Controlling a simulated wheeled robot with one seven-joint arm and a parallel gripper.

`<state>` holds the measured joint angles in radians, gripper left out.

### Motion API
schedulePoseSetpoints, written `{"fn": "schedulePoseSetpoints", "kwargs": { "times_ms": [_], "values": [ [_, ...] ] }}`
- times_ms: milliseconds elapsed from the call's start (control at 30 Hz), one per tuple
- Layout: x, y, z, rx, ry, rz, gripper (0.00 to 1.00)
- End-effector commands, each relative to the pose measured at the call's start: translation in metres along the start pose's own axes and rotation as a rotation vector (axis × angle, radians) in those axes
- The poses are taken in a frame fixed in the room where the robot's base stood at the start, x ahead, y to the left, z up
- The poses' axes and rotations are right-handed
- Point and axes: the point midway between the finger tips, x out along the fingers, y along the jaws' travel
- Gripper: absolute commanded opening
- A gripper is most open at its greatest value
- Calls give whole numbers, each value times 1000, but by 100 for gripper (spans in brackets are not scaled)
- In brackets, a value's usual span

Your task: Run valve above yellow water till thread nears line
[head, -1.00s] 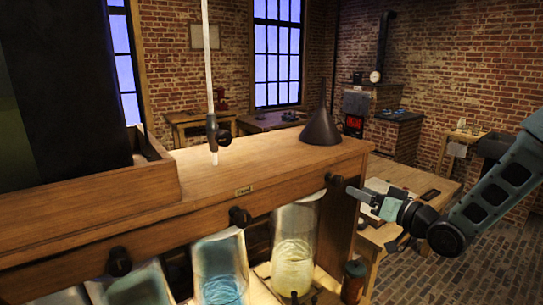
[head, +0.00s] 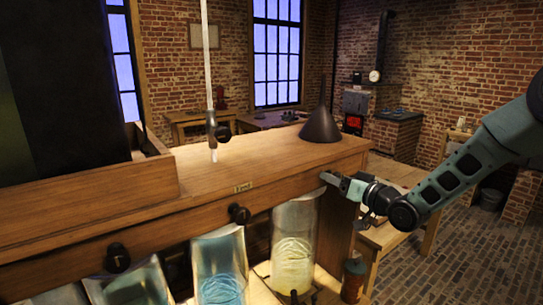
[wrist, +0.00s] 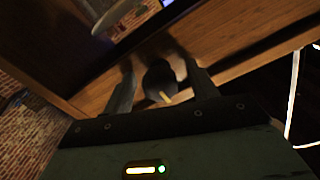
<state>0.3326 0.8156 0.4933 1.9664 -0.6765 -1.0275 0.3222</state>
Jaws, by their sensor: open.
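The jar of yellow water (head: 292,265) stands under the right end of the wooden bench, with pale coiled strands inside. I cannot make out a line on it. The valve above it is a dark round knob with a small yellow mark, seen in the wrist view (wrist: 160,80). In the head view my gripper hides this knob. My gripper (head: 325,177) is at the bench front over the yellow jar. In the wrist view its open fingers (wrist: 160,72) stand either side of the knob, with no clear contact visible.
Other dark knobs (head: 239,214) sit along the bench front, above jars of blue water (head: 220,275). A dark cone (head: 320,128) and a glass tube with a tap (head: 213,125) are on the bench top. A side table (head: 378,240) stands behind my arm.

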Motion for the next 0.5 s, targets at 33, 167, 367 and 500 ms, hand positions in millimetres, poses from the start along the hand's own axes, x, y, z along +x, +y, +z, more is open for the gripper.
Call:
{"fn": "schedulePoseSetpoints", "kwargs": {
  "times_ms": [33, 167, 367, 500],
  "values": [
    [0, 0, 0, 0, 0, 0, 58],
    [0, 0, 0, 0, 0, 0, 36],
    [0, 0, 0, -2, 0, 0, 12],
    [0, 2, 3, -59, 1, 0, 12]
  ]
}}
